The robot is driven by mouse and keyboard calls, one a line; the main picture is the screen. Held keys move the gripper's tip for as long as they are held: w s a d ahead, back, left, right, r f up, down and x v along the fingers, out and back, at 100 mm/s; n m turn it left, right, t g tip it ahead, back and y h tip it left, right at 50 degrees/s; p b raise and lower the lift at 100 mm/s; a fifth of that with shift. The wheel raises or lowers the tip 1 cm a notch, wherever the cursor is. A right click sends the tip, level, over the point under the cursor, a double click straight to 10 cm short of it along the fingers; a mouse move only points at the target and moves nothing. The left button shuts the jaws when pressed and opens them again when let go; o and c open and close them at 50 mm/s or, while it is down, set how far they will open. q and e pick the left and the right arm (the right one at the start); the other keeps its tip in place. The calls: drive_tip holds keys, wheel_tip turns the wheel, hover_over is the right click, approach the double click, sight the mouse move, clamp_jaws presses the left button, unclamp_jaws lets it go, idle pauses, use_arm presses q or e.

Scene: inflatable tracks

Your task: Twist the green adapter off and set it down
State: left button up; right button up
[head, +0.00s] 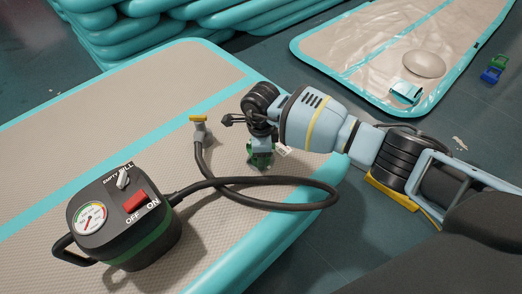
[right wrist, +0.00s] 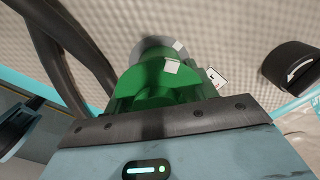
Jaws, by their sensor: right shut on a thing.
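The green adapter (head: 260,158) stands at the right part of the inflated beige and teal track (head: 90,135). My right gripper (head: 261,147) comes down over it from above and is shut on it. The adapter fills the middle of the right wrist view (right wrist: 155,88), in front of the jaw edge. A grey round part (right wrist: 160,48) shows just beyond the adapter; whether the two are still joined I cannot tell. A small white label (right wrist: 216,76) lies beside it. My left gripper is not in view.
A black pump (head: 125,225) with a red switch and gauge stands on the track. Its black hose (head: 325,200) loops close by, ending in a grey and yellow nozzle (head: 199,127). A black cap (right wrist: 292,65) lies nearby. Green and blue pieces (head: 492,70) sit far right.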

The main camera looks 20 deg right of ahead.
drive_tip(key=shift+r+m+p, duration=0.1)
drive_tip(key=shift+m+p, duration=0.4)
drive_tip(key=shift+m, duration=0.5)
drive_tip(key=shift+m+p, duration=0.35)
drive_tip(key=shift+m, duration=0.95)
drive_tip(key=shift+r, duration=0.1)
drive_tip(key=shift+r+p, duration=1.45)
drive_tip(key=shift+r, duration=0.9)
